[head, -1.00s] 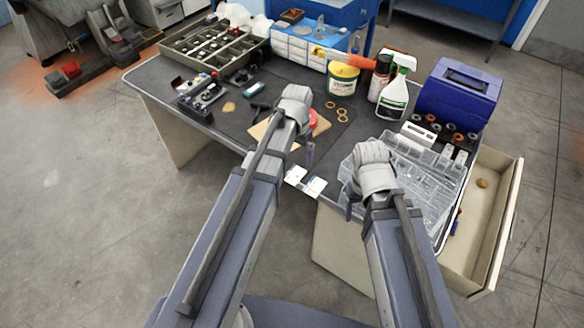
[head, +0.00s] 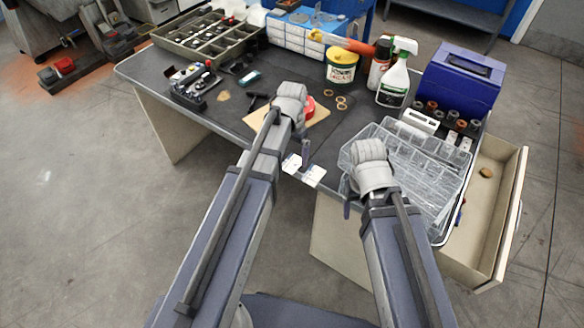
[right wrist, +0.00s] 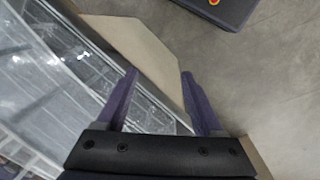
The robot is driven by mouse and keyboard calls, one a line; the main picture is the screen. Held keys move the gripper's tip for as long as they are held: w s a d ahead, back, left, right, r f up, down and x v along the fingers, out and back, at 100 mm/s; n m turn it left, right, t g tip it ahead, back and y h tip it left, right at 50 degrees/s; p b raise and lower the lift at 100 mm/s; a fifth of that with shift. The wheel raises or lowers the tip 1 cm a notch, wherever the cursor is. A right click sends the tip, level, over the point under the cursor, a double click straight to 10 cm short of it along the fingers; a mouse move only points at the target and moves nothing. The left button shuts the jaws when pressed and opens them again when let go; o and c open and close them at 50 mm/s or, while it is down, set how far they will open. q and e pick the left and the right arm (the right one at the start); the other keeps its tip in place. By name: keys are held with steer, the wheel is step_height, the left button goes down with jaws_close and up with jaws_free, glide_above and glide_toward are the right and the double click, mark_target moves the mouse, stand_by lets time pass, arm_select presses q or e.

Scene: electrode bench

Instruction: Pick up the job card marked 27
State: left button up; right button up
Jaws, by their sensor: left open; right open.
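Two small white cards lie side by side at the bench's front edge in the head view: a left card (head: 292,163) and a right card (head: 314,176). Their markings are too small to read, so I cannot tell which is 27. My left gripper (head: 304,150) is open beside the cards, just above them in the picture; its own wrist partly hides it. My right gripper (head: 347,197) is open by the clear organizer's left side, right of the cards. In the right wrist view, my right gripper (right wrist: 160,95) has nothing between its fingers, and no card shows.
A clear compartment organizer (head: 425,165) covers the bench's front right, with an open drawer (head: 487,225) beside it. A wooden board (head: 262,118) and a red tape roll (head: 309,106) lie behind the cards. A spray bottle (head: 393,88), tub (head: 341,68) and blue case (head: 458,85) stand farther back.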

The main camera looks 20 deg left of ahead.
mark_target(292, 164)
arm_select(q)
step_height(292, 164, down, 3)
steer(key=shift+r+b, duration=0.2)
steer(key=shift+b, duration=0.55)
steer(key=shift+r, duration=0.1)
steer(key=c, duration=1.4)
